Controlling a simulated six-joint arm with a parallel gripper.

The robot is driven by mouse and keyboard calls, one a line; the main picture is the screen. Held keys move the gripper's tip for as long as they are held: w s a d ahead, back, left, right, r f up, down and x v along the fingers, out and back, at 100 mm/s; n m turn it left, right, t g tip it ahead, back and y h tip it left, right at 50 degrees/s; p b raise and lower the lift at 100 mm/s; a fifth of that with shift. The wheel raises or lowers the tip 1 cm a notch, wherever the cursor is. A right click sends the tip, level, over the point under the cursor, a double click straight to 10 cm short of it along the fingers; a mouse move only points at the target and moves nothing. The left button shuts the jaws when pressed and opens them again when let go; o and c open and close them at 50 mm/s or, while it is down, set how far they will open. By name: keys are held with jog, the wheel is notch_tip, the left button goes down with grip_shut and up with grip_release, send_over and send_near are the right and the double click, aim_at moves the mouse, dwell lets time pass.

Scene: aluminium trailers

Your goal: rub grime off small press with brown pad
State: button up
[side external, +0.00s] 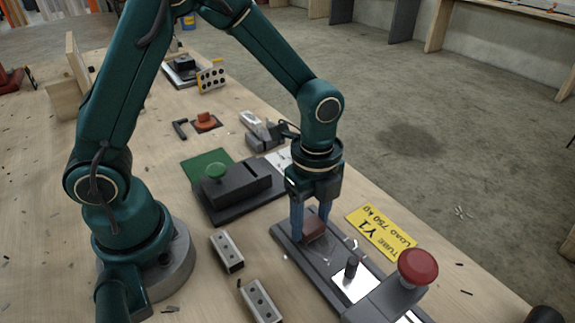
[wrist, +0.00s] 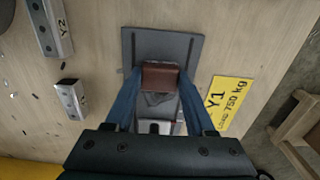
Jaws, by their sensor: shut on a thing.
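A brown pad (side external: 315,229) sits between the two blue fingers of my gripper (side external: 311,234), which is shut on it. In the wrist view the pad (wrist: 160,76) spans the gap between the fingertips. It is over the far end of the grey base plate (side external: 286,231) of a press with a red knob (side external: 418,266). I cannot tell whether the pad touches the plate. In the wrist view the plate (wrist: 191,45) lies under the pad, with a darker patch beside it. The rest of the press is largely hidden there by my gripper.
A yellow label marked Y1 (side external: 382,233) lies right of the press. Two metal tube blocks (side external: 227,252) (side external: 260,300) lie left of the plate. Bare wood lies between them and the plate.

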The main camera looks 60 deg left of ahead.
aim_at(335, 262)
jog(key=shift+d+r, duration=0.1)
jog(key=shift+d, duration=3.3)
notch_tip(335, 262, up, 8)
jog(key=shift+a, duration=0.1)
